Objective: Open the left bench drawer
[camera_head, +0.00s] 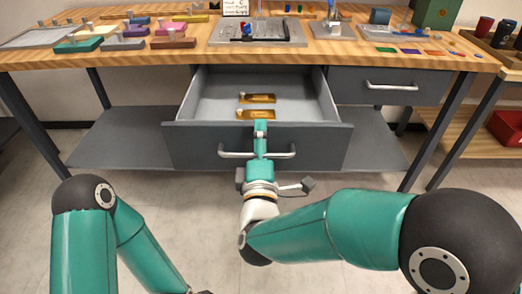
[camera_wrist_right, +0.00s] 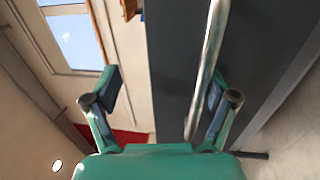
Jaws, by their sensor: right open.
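The left bench drawer (camera_head: 180,146) is pulled out from under the bench, and its inside shows. Two gold plates (camera_head: 257,99) lie in it. Its bar handle (camera_head: 232,155) is on the grey front. My right gripper (camera_head: 260,140) is at the middle of the handle. In the right wrist view my right gripper (camera_wrist_right: 162,92) is open, with the handle bar (camera_wrist_right: 210,60) running between its fingers, close to the right-hand one. I cannot tell whether they touch.
The right drawer (camera_head: 350,86) is shut. The wooden bench top (camera_head: 200,55) carries coloured blocks (camera_head: 85,44) at left, a grey metal plate (camera_head: 285,40) in the middle and a green box (camera_head: 436,14) at right. A side table with a red bin (camera_head: 507,127) stands at right. Floor in front is clear.

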